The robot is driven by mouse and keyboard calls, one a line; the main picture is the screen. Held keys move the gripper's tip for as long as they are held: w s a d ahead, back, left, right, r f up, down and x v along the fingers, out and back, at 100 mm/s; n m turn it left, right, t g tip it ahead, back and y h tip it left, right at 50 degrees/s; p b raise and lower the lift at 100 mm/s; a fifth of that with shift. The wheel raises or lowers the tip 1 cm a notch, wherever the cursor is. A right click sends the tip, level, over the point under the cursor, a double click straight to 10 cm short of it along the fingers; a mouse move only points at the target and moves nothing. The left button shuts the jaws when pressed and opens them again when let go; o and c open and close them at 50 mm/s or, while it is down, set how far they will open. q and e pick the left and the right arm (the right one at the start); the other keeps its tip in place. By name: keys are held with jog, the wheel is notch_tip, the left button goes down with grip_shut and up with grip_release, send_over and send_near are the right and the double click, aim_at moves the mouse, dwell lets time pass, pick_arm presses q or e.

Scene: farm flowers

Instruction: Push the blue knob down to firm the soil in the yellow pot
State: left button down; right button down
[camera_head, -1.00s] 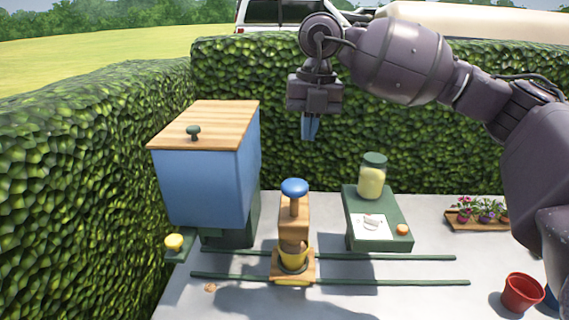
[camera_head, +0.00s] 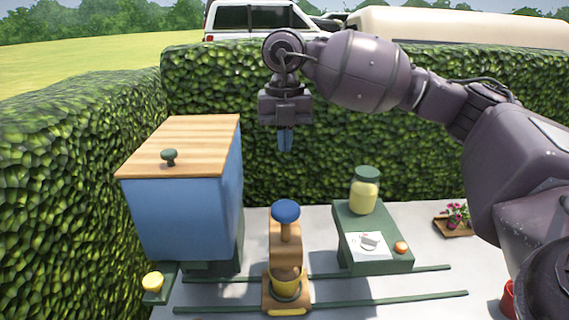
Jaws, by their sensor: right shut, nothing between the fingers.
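The blue knob (camera_head: 286,211) tops a short post on a wooden press (camera_head: 286,252). My left gripper is not in view.
A blue bin with a wooden lid (camera_head: 185,140) stands left of the press. A green stand (camera_head: 375,262) with a jar (camera_head: 364,190) is on the right. Green rails (camera_head: 400,300) cross the table. A hedge (camera_head: 330,160) closes the back.

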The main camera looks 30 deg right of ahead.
aim_at(285, 205)
notch_tip(285, 205, down, 13)
jog(key=shift+r+p, duration=0.1)
jog(key=shift+p, duration=0.55)
notch_tip(285, 205, down, 6)
jog(key=b, duration=0.3)
jog(key=shift+s+r+b, duration=0.1)
jog(key=shift+r+b, duration=0.1)
jog(key=shift+b, duration=0.1)
